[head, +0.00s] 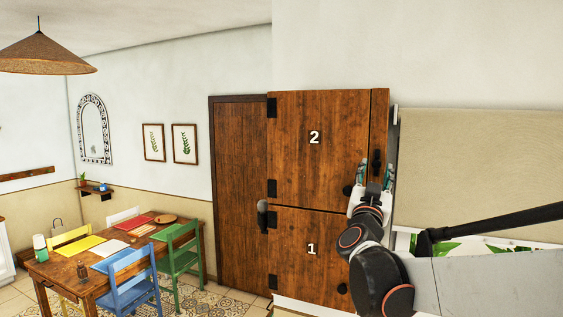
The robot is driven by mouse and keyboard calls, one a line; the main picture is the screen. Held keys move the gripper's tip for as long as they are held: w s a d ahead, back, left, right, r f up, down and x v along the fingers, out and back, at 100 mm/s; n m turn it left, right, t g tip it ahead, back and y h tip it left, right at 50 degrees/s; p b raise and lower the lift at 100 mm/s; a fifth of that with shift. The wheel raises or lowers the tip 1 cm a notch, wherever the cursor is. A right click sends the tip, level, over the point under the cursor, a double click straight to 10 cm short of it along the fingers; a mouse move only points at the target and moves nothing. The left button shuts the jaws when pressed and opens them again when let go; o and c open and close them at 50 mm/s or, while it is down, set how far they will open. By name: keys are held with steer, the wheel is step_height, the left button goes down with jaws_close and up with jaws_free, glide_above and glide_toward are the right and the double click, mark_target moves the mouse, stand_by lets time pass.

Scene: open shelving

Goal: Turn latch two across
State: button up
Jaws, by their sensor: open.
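The wooden cabinet has an upper door marked 2 (314,150) and a lower door marked 1 (312,235). Both look shut. A dark latch (376,160) sits on the right-hand post beside door 2 and looks upright. My gripper (376,174) points up in front of the post, its two teal fingertips apart. The latch shows between the fingertips in the picture; I cannot tell whether they touch it. A round black knob (347,190) on door 2 is just left of my gripper. Any latch beside door 1 is hidden behind my arm.
Another black knob (342,288) is on door 1, close to my arm. Black hinges line the cabinet's left edge. A brown room door (239,180) stands to the left. A dining table (100,265) with coloured chairs is at the lower left. A beige panel (480,165) is at the right.

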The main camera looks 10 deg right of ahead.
mark_target(376, 166)
steer(key=shift+p+x, duration=0.3)
steer(key=shift+x, duration=1.35)
jaws_close()
